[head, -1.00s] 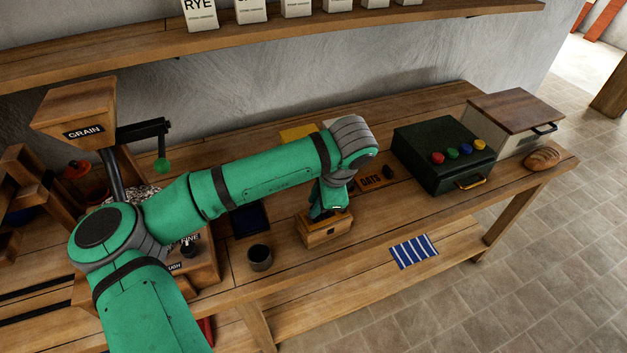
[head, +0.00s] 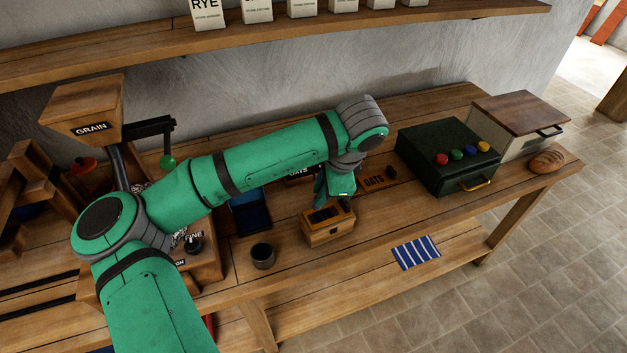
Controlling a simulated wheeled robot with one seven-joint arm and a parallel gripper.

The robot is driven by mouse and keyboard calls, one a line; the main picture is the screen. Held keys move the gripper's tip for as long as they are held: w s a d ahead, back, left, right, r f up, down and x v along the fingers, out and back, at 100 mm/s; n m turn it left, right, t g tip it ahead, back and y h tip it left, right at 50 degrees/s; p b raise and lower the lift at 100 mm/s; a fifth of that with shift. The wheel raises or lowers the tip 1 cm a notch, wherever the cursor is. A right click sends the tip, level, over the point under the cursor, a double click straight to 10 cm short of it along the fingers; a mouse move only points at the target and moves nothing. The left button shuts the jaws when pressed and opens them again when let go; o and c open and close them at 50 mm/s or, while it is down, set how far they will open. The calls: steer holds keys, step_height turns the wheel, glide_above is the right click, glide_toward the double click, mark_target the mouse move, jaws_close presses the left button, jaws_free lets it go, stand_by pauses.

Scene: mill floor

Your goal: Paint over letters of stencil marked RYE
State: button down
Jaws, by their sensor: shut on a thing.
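My gripper (head: 338,192) is low over a small wooden box (head: 328,231) with a dark top, at the bench's front edge. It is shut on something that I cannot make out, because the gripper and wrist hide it. A brown stencil plate marked OATS (head: 378,179) lies on the bench just right of the gripper. A second OATS marking (head: 300,172) shows partly behind my arm. The word RYE shows only on a white packet (head: 207,15) on the wall shelf. I see no stencil marked RYE.
A dark cup (head: 262,257) and a blue tray (head: 245,214) stand left of the box. A grain mill with a hopper (head: 88,108) is at the left. A green box with coloured knobs (head: 447,155), a lidded bin (head: 515,119) and bread (head: 547,162) occupy the right end.

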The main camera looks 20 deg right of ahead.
steer(key=shift+w+d+r, duration=0.1)
steer(key=shift+w+r, duration=0.05)
steer(key=shift+r, duration=1.75)
steer(key=shift+s+d, duration=0.1)
steer(key=shift+s, duration=0.1)
